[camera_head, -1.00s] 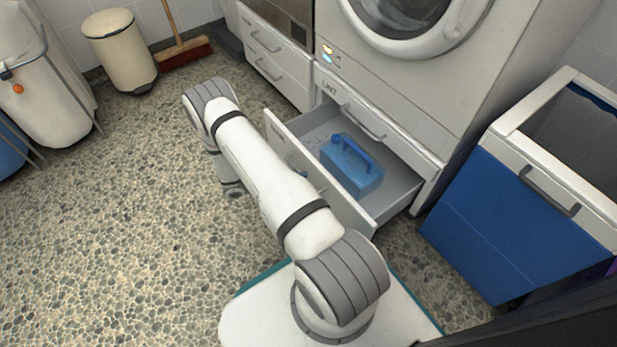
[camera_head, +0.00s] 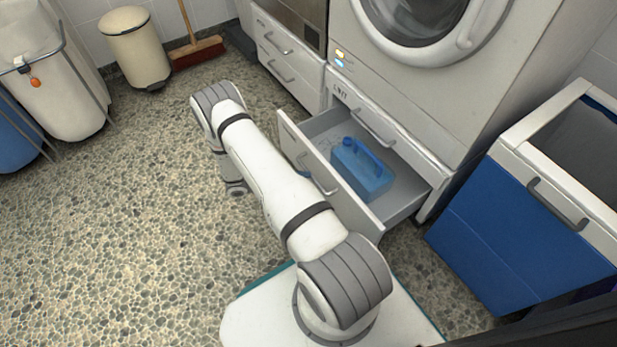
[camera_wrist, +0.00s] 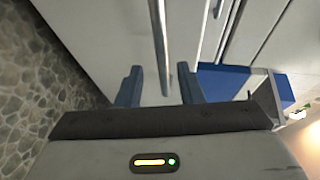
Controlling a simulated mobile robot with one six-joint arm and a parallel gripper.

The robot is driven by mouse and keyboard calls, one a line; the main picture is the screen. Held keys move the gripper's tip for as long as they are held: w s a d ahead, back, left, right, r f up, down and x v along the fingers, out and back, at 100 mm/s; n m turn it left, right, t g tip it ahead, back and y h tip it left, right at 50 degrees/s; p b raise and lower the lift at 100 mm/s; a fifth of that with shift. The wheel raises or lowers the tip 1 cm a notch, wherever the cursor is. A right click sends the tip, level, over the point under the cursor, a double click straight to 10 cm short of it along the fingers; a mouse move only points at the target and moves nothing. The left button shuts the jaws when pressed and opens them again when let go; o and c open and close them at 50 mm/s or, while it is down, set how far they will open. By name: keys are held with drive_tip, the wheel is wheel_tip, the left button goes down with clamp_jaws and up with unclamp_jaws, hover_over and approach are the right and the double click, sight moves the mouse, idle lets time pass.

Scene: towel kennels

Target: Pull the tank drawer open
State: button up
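The tank drawer (camera_head: 405,208) stands open under the white machine, with a blue tank (camera_head: 362,170) with a handle inside it. The drawer's front (camera_head: 347,196) carries a bar handle (camera_head: 319,172), which shows clear of my arm in the head view. In the wrist view, my gripper (camera_wrist: 160,85) has its two blue fingers well apart. A metal bar handle (camera_wrist: 159,45) runs ahead of and between them, with gaps to both fingers.
A panel marked LINT with a handle (camera_head: 374,127) is above the drawer. A blue-fronted bin (camera_head: 515,235) stands to the right. White drawers (camera_head: 290,65), a cream pedal bin (camera_head: 136,50) and a broom (camera_head: 197,52) are at the back. The pebbled floor (camera_head: 130,220) at left is clear.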

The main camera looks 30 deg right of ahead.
drive_tip(key=shift+p+v, duration=0.5)
drive_tip(key=shift+v, duration=2.05)
